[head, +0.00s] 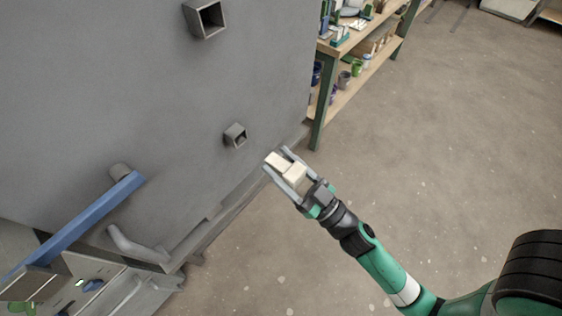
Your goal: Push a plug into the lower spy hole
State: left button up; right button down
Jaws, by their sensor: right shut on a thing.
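The lower spy hole (235,135) is a small square metal tube on the grey kiln wall (130,90), right of the middle of the wall. My right gripper (281,165) is shut on a cream-coloured plug (291,173). It holds the plug in the air, a little right of and below the spy hole in the picture, apart from it. The plug's narrower end points up and left, towards the wall. My left gripper does not show.
A larger square tube (206,18) sticks out higher on the wall. A blue bar (85,222) and a grey bent handle (135,245) are at lower left. A shelf rack (345,95) with pots stands behind at right. The floor (450,150) at right is clear.

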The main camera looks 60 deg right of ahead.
aim_at(239, 134)
jog(key=w, duration=0.2)
jog(key=shift+w+d+r, duration=0.1)
jog(key=shift+w, duration=0.25)
jog(key=w, duration=0.4)
jog(key=shift+d, duration=0.25)
jog(key=shift+w, duration=0.35)
jog(key=shift+w, duration=0.1)
jog(key=shift+w+d, duration=0.1)
jog(key=shift+w, duration=0.75)
jog(key=shift+w, duration=0.15)
jog(key=shift+w+d, duration=0.15)
jog(key=shift+w, duration=0.7)
